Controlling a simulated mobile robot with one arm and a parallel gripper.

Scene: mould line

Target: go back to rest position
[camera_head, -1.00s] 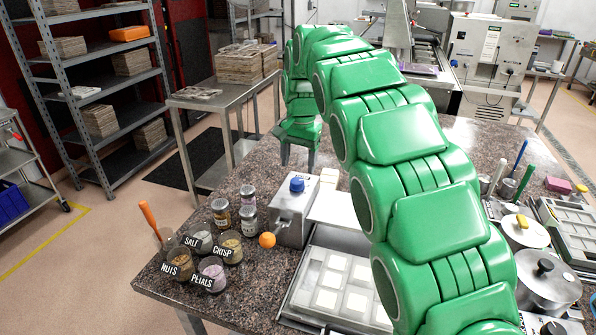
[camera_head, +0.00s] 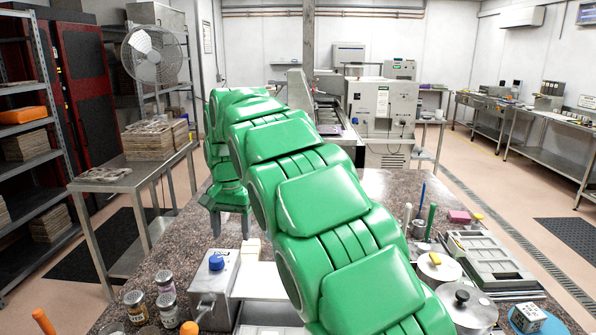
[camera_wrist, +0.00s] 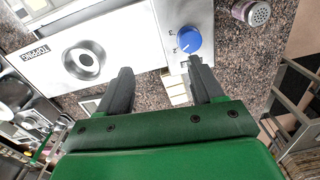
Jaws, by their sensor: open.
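My gripper (camera_head: 231,222) hangs at the end of my green arm, over the left part of the granite worktop (camera_head: 172,245). In the wrist view my gripper (camera_wrist: 158,85) shows two dark fingers spread apart with nothing between them. The grey metal box with a blue knob (camera_head: 215,287) stands nearer the camera than my gripper. The wrist view shows its blue knob (camera_wrist: 189,40) close to the right fingertip; I cannot tell the exact gap. A white topping plate (camera_wrist: 100,45) with a round hole lies beside it. My arm hides the middle of the worktop.
Small jars (camera_head: 166,308) and an orange ball (camera_head: 189,328) stand at the front left. Lidded pots (camera_head: 467,305) and a grey mould tray (camera_head: 485,258) stand on the right. A steel side table (camera_head: 130,180) is at left. Machines (camera_head: 385,115) stand behind.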

